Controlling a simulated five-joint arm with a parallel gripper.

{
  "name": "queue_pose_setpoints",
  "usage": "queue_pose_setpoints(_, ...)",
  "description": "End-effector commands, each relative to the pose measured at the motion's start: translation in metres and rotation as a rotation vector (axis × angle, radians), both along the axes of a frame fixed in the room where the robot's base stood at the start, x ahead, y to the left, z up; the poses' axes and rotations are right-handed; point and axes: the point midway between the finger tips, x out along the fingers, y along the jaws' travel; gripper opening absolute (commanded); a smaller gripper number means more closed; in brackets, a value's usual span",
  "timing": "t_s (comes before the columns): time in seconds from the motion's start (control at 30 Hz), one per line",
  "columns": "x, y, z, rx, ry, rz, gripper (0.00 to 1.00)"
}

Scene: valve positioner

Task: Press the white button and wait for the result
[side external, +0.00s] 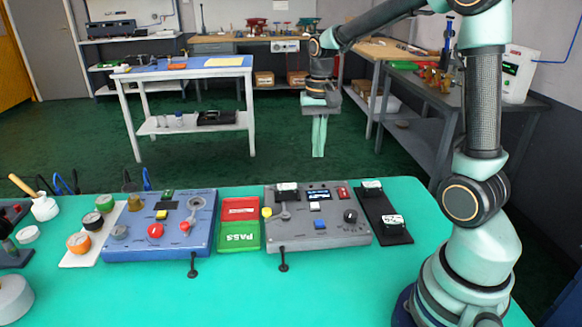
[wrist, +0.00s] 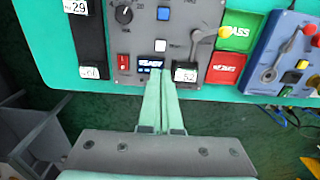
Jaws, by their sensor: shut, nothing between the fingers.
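In the wrist view the white button (wrist: 160,45) shows just beyond my fingertips. My gripper (side external: 319,153) hangs pointing down behind the table's far edge in the side view, apart from the panel. In the wrist view my gripper (wrist: 160,84) has its fingers together with nothing between them. Their tips appear over the panel edge near the display (wrist: 157,68), whose text I cannot read. A boxed part marked 52 (wrist: 186,73) sits beside it.
The panel also carries a blue button (side external: 320,225), a black knob (side external: 350,216), a red switch (side external: 342,193) and a lever (side external: 285,215). A green and red tray (side external: 239,222) and a blue panel (side external: 155,245) stand left. A black rack (side external: 377,212) stands right.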

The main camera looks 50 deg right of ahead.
Motion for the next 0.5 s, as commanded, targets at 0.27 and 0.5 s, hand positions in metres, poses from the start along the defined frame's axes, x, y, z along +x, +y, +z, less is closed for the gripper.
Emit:
queue_pose_setpoints(0.27,-0.001,0.001,-0.027,0.001,0.006,0.002,0.00)
queue_pose_setpoints(0.5,-0.001,0.001,-0.075,0.002,0.006,0.002,0.00)
